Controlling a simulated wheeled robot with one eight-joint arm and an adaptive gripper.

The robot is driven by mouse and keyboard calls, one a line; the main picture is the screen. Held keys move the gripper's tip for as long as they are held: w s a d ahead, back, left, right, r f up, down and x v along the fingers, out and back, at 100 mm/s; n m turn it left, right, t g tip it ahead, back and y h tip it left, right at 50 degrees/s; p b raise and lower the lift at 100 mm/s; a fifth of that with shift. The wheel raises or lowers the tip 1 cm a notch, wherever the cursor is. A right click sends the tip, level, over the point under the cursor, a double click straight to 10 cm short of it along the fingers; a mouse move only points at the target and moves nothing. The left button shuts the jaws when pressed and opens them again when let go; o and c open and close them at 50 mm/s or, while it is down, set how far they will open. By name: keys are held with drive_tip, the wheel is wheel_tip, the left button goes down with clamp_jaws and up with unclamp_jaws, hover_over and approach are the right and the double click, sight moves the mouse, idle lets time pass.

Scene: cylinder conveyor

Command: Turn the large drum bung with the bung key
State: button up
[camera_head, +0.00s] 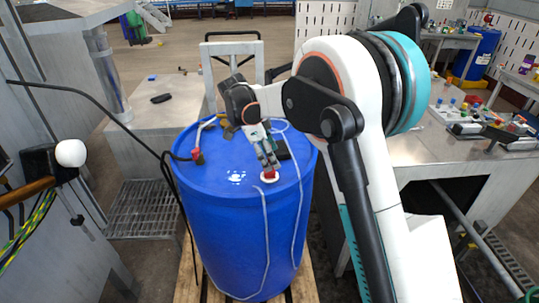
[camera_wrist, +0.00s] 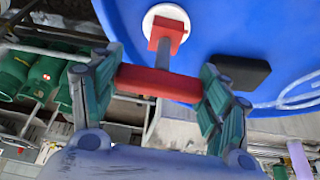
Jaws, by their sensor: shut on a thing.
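The blue drum (camera_head: 230,230) stands upright on a wooden pallet. The large bung shows as a white disc (camera_wrist: 165,18) in its top. The bung key has a red crossbar (camera_wrist: 150,82), a grey shaft (camera_wrist: 163,56) and a red end (camera_wrist: 168,34). That end is at the white disc; how deep it sits I cannot tell. My gripper (camera_wrist: 158,84) is shut on the key's crossbar, one teal finger at each end. In the head view my gripper (camera_head: 267,158) is above the drum's front right top, with a red part (camera_head: 270,174) of the key below it.
A black block (camera_wrist: 238,72) lies on the drum top beside the key. A red fitting (camera_head: 197,155) with a hose stands at the drum's left. Pale cords (camera_head: 266,225) hang down its front. A metal workbench (camera_head: 440,145) with small parts is at right; a trolley handle (camera_head: 232,50) is behind.

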drive_tip(key=shift+m+g, duration=0.4)
drive_tip(key=shift+m, duration=0.6)
drive_tip(key=shift+n, duration=0.4)
drive_tip(key=shift+r, duration=0.1)
drive_tip(key=shift+r+p, duration=1.15)
drive_tip(key=shift+r, duration=1.05)
